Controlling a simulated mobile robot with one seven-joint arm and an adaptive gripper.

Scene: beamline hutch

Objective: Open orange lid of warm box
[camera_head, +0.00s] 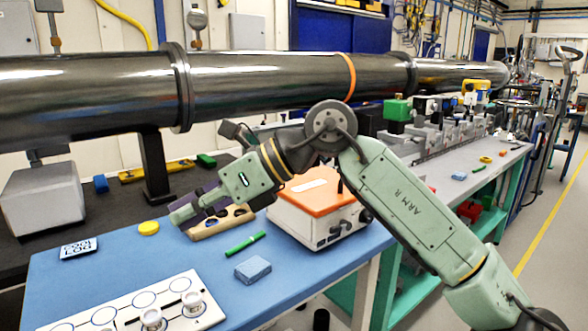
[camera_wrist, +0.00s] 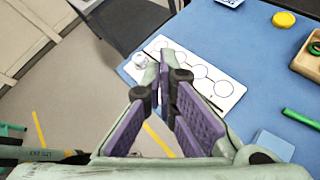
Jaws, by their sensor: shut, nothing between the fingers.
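The warm box (camera_head: 306,230) is a white box with dark knobs on its front, standing on the blue table right of centre in the head view. Its orange lid (camera_head: 325,198) lies flat and closed on top, with a white label on it. My arm passes in front of and above the lid's back part and hides some of it. My gripper (camera_head: 178,214) is to the left of the box, above the table, pointing left and away from the lid. In the wrist view my gripper (camera_wrist: 164,62) is shut and empty, its purple pads showing. The box is not in the wrist view.
A large dark pipe (camera_head: 90,95) runs behind, above the table.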

